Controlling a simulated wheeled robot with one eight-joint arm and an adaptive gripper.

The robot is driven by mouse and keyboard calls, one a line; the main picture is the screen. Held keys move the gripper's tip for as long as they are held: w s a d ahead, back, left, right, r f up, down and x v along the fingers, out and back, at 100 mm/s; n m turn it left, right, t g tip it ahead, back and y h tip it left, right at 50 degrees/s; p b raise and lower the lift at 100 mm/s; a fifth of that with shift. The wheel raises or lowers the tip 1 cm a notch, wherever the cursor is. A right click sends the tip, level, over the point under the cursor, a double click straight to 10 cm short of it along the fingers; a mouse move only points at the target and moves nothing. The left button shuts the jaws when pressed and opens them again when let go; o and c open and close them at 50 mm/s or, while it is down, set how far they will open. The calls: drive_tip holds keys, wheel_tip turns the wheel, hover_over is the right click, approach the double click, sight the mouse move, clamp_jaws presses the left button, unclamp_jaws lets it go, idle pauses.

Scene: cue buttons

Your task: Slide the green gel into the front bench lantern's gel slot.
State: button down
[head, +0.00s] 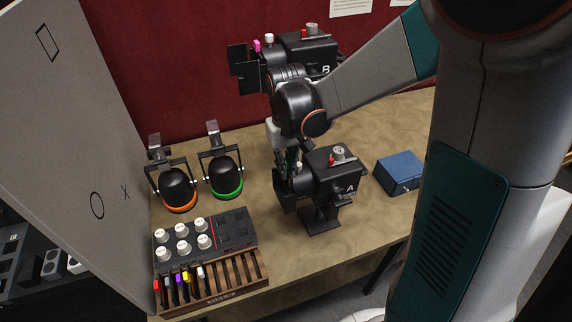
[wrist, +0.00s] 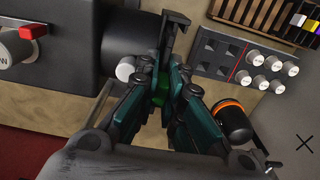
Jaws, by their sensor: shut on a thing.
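The front bench lantern (head: 333,178), a black box marked A on a stand, is near the middle of the bench in the head view. It also shows at the upper left of the wrist view (wrist: 60,50). Its black gel holder (wrist: 180,32) projects from its front end. My gripper (wrist: 160,98) is shut on the green gel (wrist: 160,88), of which only a small green part shows between the fingers. In the head view my gripper (head: 288,162) is just above the lantern's front end. The fingers hide the gel's lower edge, so I cannot tell whether it is in the slot.
A second lantern (head: 305,48) marked B stands behind. Two round lamps, orange-ringed (head: 176,190) and green-ringed (head: 226,178), stand to the left. A knob panel (head: 183,240) and a slotted wooden rack (head: 230,280) with colored gels are front left. A blue box (head: 400,172) is to the right.

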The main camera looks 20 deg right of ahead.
drive_tip(key=shift+f+b, duration=0.4)
drive_tip(key=shift+f, duration=0.15)
drive_tip(key=c, duration=1.6)
unclamp_jaws()
drive_tip(key=shift+c, duration=0.2)
wheel_tip(320, 180, up, 12)
drive_tip(key=shift+s+r, duration=0.1)
drive_tip(key=s+f+t+b, duration=0.7)
drive_tip(key=s+f+b, duration=0.7)
drive_tip(key=f+b, duration=0.3)
drive_tip(key=shift+s+f+b, duration=0.3)
drive_tip(key=shift+s+b, duration=0.1)
drive_tip(key=shift+b, duration=0.3)
